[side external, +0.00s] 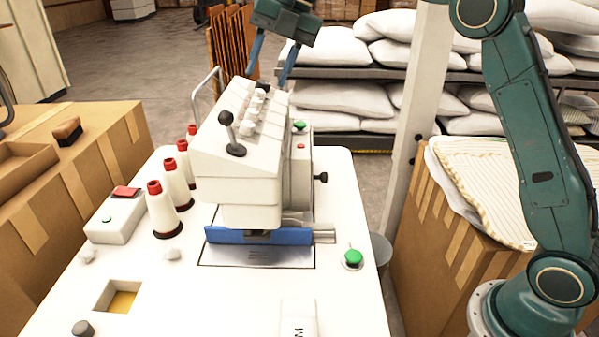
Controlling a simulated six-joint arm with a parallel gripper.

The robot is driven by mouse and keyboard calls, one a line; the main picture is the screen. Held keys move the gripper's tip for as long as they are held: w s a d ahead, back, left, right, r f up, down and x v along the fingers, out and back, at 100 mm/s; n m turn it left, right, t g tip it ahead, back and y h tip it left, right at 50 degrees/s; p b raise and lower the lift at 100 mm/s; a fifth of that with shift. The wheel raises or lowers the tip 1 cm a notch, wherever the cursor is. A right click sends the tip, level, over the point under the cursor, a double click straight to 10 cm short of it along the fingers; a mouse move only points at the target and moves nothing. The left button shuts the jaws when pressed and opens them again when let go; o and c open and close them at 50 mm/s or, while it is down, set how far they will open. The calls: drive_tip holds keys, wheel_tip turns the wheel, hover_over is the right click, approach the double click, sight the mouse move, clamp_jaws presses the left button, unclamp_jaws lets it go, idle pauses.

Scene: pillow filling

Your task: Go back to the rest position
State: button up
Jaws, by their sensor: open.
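My gripper (270,66) shows at the top centre in the side external view, with its two blue fingers spread apart and pointing down. It is open, and nothing shows between its fingers. It hangs behind or above the far end of the white sewing machine (240,190); I cannot tell how far apart they are. My green arm rises at the right edge, and the link between it and the gripper runs out of the top of the picture.
The white table (345,285) carries thread cones (163,210) and a green button (352,257). Striped pillow covers (490,180) lie on a box at the right. Filled pillows (340,100) are stacked on shelves behind. Cardboard boxes (70,190) stand at the left. A pale post (412,120) rises right of the table.

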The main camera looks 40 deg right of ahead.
drive_tip(key=s+r+m+t, duration=0.2)
drive_tip(key=s+r+m, duration=0.1)
drive_tip(key=s+m, duration=1.15)
drive_tip(key=s+d+f+m+h, duration=0.1)
drive_tip(key=s+d+f+m, duration=0.4)
drive_tip(key=s, duration=0.4)
drive_tip(key=s+d+f+m+t+h, duration=0.1)
drive_tip(key=s+d+f+m+h, duration=0.1)
drive_tip(key=s+d+f+m, duration=0.3)
drive_tip(key=s+f+m, duration=0.3)
drive_tip(key=s, duration=0.1)
drive_tip(key=shift+s+h, duration=0.2)
drive_tip(key=shift+h, duration=0.1)
